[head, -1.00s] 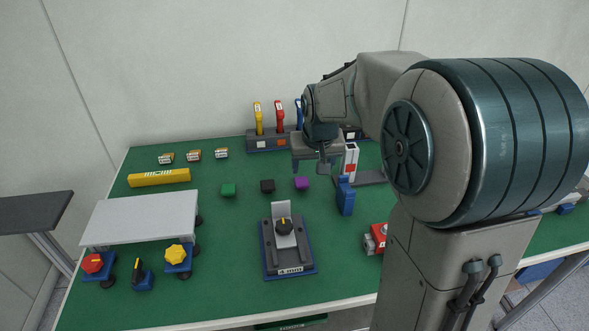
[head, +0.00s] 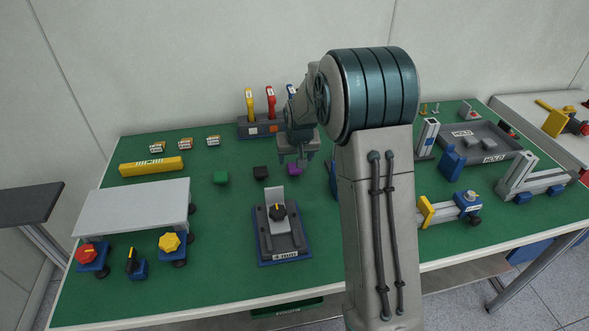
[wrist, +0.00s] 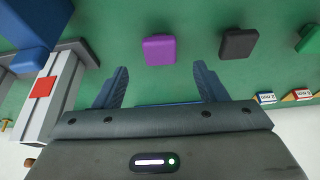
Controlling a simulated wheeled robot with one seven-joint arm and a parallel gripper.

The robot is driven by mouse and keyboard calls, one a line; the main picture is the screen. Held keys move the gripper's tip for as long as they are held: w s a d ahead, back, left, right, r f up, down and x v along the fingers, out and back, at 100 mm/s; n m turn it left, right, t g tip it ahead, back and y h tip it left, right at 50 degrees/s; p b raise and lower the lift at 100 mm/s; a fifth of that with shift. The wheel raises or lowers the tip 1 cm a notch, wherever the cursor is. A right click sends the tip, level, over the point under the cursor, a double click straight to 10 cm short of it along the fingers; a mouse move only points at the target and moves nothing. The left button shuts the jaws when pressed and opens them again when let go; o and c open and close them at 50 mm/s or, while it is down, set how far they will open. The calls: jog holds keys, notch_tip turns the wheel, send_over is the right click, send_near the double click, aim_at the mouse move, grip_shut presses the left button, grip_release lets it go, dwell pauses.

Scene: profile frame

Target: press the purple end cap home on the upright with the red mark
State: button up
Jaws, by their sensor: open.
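The purple end cap (head: 294,170) lies on the green table, the rightmost of three small caps in a row. In the wrist view the purple cap (wrist: 159,50) shows ahead of the fingertips, roughly centred between them. My gripper (head: 298,163) is open and empty above the table by the purple cap; in the wrist view both fingers (wrist: 160,69) stand apart with nothing between them. The upright with the red mark (wrist: 44,95) is at the left of the wrist view, a pale profile with a red square. My arm hides it in the head view.
A black cap (head: 260,172) and a green cap (head: 221,178) lie left of the purple one. A blue-based fixture (head: 283,256) with a black knob stands in front. A rack (head: 262,130) with coloured tools stands behind. Another upright (head: 428,138) and a grey tray (head: 480,150) are right.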

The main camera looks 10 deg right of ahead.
aim_at(294, 167)
jog(key=shift+p+x, duration=0.35)
jog(key=shift+x, duration=2.2)
jog(key=shift+s, duration=0.1)
jog(key=c, duration=1)
